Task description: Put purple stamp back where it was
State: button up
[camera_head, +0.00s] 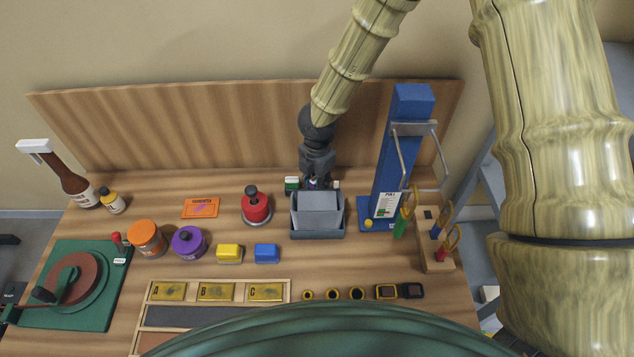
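My gripper (314,176) points down at the back of the bench, just behind a grey box of blank cards. A small purplish patch (313,183) shows between or just below its fingertips and may be the purple stamp. It is too small and too hidden to tell whether the fingers are shut on it. A small green and white block (291,184) stands just left of the fingers, and a small pale block (336,184) just right.
The grey card box (318,232) stands directly in front of my gripper. A blue press (391,165) rises close on the right. A red knobbed pot (256,208) and an orange card (200,208) lie left. A wooden back panel (200,130) stands behind.

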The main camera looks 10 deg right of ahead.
jog(key=shift+f, duration=0.2)
jog(key=o, duration=0.5)
jog(key=shift+o, duration=0.2)
jog(key=shift+r, duration=0.1)
notch_tip(320, 180, up, 12)
jog(key=b, duration=0.4)
jog(key=shift+r, duration=0.1)
jog(key=shift+r, duration=0.1)
